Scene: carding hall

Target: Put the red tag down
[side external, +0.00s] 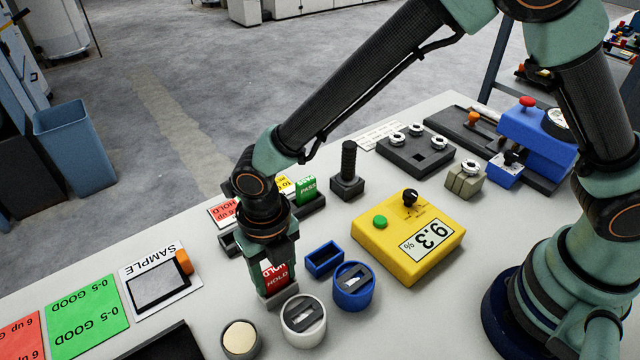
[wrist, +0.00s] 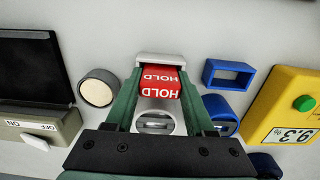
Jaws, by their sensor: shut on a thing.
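The red tag (side external: 277,275) with white HOLD lettering is between the fingers of my gripper (side external: 274,283), which is shut on it. In the wrist view, the red tag (wrist: 160,84) sits between the two green fingers of my gripper (wrist: 163,76), with a pale grey block (wrist: 164,60) at its far end. In the side view the tag is upright and low over the white table, behind the white round cup. I cannot tell whether its lower end touches the table.
A white cup (side external: 304,320), a blue cup (side external: 353,286) and a small blue open box (side external: 324,260) stand close by. A dark rack (side external: 312,206) holds a green PASS tag (side external: 306,187). A yellow meter (side external: 408,236) is to the right.

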